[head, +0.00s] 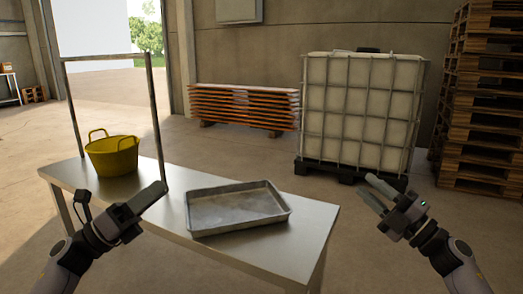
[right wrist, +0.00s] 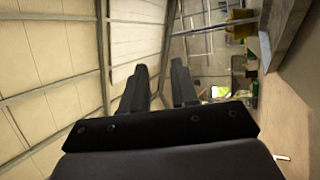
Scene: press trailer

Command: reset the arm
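My left gripper (head: 160,190) is in front of the table's near edge in the head view, left of the tray. It is seen from the side, and its finger gap does not show. My right gripper (head: 366,186) is in the air to the right of the table, with its two fingers apart and nothing between them. In the right wrist view, its fingers (right wrist: 159,68) also stand apart and empty. Both forearms reach in from the lower corners, and neither gripper holds anything that I can see.
A metal table (head: 275,248) bears a grey tray (head: 238,208), a yellow tub (head: 112,158) and an upright metal frame (head: 154,110). A caged white tank (head: 360,110) stands behind on a black pallet. Wooden pallets (head: 485,100) are stacked at right.

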